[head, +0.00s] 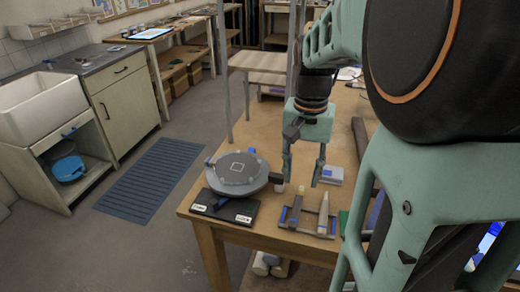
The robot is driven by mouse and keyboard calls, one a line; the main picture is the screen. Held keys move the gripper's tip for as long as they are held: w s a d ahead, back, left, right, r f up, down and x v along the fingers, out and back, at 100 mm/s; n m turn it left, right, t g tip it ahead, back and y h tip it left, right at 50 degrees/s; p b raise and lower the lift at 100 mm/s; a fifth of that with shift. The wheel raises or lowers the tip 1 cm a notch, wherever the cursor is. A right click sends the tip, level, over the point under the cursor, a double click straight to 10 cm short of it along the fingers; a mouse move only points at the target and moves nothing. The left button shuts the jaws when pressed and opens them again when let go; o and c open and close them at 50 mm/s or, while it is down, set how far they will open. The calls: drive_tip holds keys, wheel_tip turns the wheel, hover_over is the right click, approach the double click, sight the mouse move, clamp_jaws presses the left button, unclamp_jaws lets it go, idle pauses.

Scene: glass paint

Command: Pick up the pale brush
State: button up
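A pale, narrow, pointed item (323,214), which looks like the pale brush, rests at the right side of a small rack (303,231) near the table's front edge. Its far end tapers; it is too small to make out bristles. My gripper (302,181) points down over the table with its two fingers apart and nothing between them. In the picture it is above and slightly left of the pale item, and apart from it. A darker bluish item (294,210) lies at the left of the rack.
A round grey turntable (238,174) on a dark base with two white labels (243,218) stands left of the rack. A small white-and-blue block (332,174) sits behind the rack on the wooden table (222,232). My arm covers the right side of the view.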

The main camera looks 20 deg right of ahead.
sight(296, 209)
wheel_tip(296, 209, down, 11)
drive_tip(key=shift+s+a+r, duration=0.1)
clamp_jaws()
idle(0.6)
